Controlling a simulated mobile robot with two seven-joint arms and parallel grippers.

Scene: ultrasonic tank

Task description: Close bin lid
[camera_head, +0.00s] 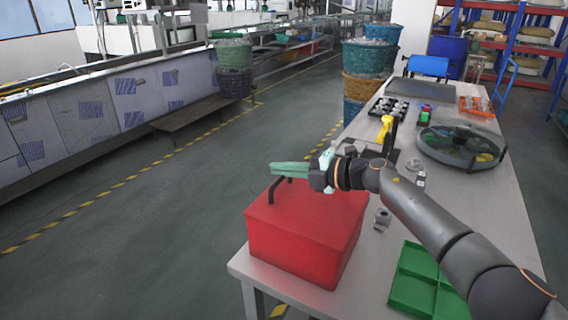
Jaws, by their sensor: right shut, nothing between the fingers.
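A red bin (290,251) stands at the near left end of the grey table. Its flat red lid (325,212) appears to lie down on the box, with a dark handle (274,190) near its left side. My right gripper (274,168) is above the lid, close to the top of the handle, its greenish fingers together and pointing left. I cannot tell whether the fingers touch the handle. My left gripper is not in view.
A green tray (408,292) lies right of the bin, under my right arm. A metal part (382,217) lies beside the bin. Farther back are a round dark fan-like unit (460,146), a yellow tool (384,128) and an orange tray (477,107). The floor to the left is free.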

